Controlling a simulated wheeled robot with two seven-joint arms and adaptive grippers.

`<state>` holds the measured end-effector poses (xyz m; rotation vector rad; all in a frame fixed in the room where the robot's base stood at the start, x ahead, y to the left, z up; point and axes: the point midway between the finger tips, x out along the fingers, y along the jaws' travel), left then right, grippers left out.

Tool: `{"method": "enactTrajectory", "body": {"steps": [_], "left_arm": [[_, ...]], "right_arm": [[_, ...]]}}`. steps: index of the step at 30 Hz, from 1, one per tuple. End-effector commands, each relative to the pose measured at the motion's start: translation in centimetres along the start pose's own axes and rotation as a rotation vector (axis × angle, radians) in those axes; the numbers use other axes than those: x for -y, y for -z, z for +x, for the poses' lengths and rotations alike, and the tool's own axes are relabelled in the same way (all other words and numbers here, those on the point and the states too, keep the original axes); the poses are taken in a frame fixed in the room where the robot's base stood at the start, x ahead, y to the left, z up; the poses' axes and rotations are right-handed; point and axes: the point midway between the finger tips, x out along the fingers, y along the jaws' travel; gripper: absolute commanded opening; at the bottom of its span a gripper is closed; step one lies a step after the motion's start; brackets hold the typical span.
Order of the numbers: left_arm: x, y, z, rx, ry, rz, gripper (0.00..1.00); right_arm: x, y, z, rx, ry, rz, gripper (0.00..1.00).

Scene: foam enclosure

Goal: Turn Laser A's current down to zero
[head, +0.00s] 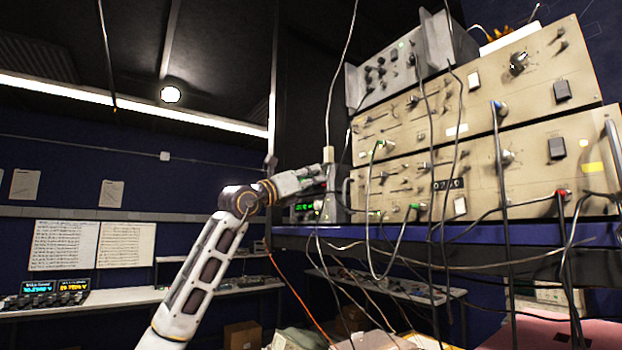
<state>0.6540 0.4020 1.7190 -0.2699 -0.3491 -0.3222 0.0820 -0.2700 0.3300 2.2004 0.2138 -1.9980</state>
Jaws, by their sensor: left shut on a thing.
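My left arm rises from the bottom, and its gripper (322,171) reaches right to a small grey instrument (338,208) at the left end of the blue shelf. The fingers are shut on a small part at this instrument, seemingly a knob, which the gripper hides. A green lit display (303,208) shows just below the wrist; its digits are too small to read. I cannot read any label marking Laser A or its current. My right gripper is out of view.
Beige rack units (470,125) with knobs and hanging cables fill the right, on the blue shelf (480,235). Cables also hang below the gripper. Two units with blue and yellow displays (45,293) stand on a bench at far left. The space left of my arm is open.

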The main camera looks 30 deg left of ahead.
Motion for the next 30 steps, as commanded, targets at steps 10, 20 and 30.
{"method": "enactTrajectory", "body": {"steps": [10,20,30], "left_arm": [[0.1,0.0,0.0,-0.001,-0.026,-0.065,0.00],[0.2,0.0,0.0,-0.004,-0.066,-0.158,0.00],[0.2,-0.1,0.0,-0.004,-0.069,-0.163,0.23]], "right_arm": [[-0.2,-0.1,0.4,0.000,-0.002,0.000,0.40],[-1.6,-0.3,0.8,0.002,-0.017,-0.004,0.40],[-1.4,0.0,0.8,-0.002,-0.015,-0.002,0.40]]}}
